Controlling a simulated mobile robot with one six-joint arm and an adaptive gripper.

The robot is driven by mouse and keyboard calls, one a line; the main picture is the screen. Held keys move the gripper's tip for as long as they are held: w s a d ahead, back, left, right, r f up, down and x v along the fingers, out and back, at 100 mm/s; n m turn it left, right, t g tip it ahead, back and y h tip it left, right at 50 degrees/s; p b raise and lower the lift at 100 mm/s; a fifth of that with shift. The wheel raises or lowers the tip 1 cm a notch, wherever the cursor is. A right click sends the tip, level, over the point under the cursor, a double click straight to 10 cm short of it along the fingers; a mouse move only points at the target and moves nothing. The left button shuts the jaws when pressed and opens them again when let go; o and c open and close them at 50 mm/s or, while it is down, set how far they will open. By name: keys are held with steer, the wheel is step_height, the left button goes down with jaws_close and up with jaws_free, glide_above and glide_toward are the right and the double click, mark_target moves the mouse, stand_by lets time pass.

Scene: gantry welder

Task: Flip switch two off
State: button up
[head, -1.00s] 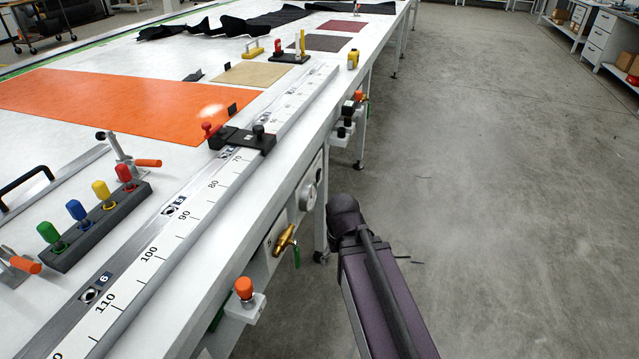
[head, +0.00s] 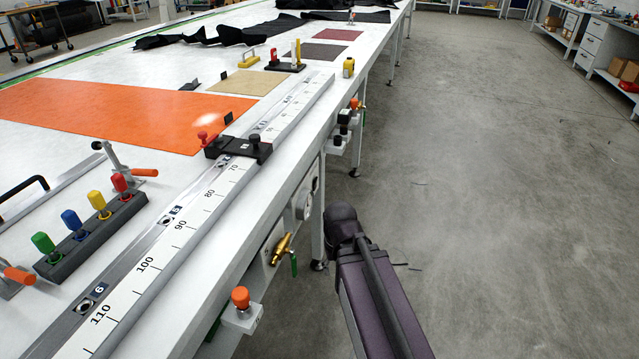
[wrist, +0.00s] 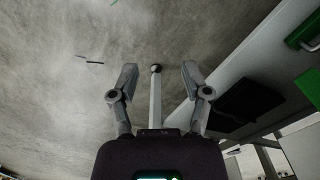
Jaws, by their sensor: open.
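A black switch bar (head: 72,258) lies on the white table at the left of the head view. It carries a row of coloured toggles: green (head: 43,243), blue (head: 71,218), yellow (head: 97,200) and red (head: 120,182). No readable numbers show on the bar, and I cannot tell which toggles are on or off. My gripper (wrist: 157,78) shows only in the wrist view. Its two fingers are spread apart with nothing between them, over concrete floor. It is away from the switch bar, which the wrist view does not show.
A ruler rail (head: 160,250) with a black slider (head: 238,147) runs along the table edge. A toggle clamp (head: 125,164) stands behind the bar. An orange knob (head: 240,297) and brass valve (head: 281,247) project from the table side. The floor at right is open.

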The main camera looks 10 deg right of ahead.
steer(key=shift+w+r, duration=0.15)
steer(key=shift+w, duration=0.05)
steer(key=c, duration=0.3)
steer(key=shift+w+d+r+m, duration=0.15)
steer(key=shift+w+m, duration=0.1)
steer(key=shift+m, duration=0.15)
jaws_close()
steer(key=w+d+r+m+t+y+p, duration=0.2)
steer(key=w+d+r+m+y+p, duration=0.2)
steer(key=w+m, duration=0.5)
steer(key=w+d+r+m+t+y+p, duration=0.3)
steer(key=w+d+r+m, duration=0.5)
steer(key=r+m, duration=0.3)
steer(key=w+m+y+p, duration=0.1)
steer(key=m+y, duration=0.1)
steer(key=m, duration=0.1)
steer(key=shift+d+r+p, duration=0.15)
steer(key=shift+r+p, duration=0.05)
steer(key=shift+p, duration=0.15)
